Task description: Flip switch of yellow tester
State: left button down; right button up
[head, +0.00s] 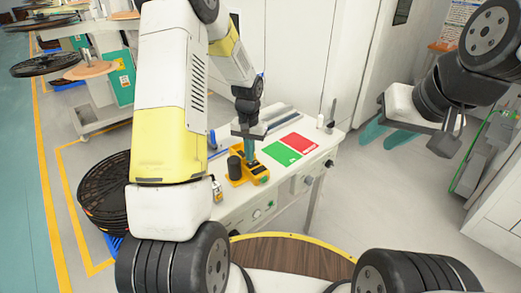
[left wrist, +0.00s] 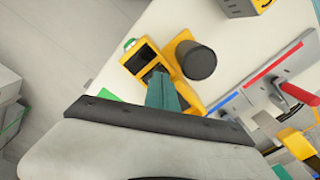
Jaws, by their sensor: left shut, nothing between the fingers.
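The yellow tester (head: 257,172) sits on the white bench top in the head view, with a black cylinder (head: 235,167) at its left. In the left wrist view the tester (left wrist: 133,63) shows dark panels, with the cylinder (left wrist: 196,61) beside them. My left gripper (head: 249,148) points down at the tester, its teal fingers shut and empty. In the left wrist view the fingertips (left wrist: 161,80) overlap the tester; I cannot tell whether they touch it. The switch cannot be made out. My right gripper (head: 388,136) is open and empty, away to the right of the bench.
A green pad (head: 281,153) and a red pad (head: 302,142) lie on the bench right of the tester. In the left wrist view, a rail with a red handle (left wrist: 297,93) is at the right.

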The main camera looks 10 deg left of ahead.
aim_at(250, 164)
pick_arm(q)
jog(key=shift+f, duration=0.95)
dwell(0.8)
jog(key=shift+r, duration=3.55)
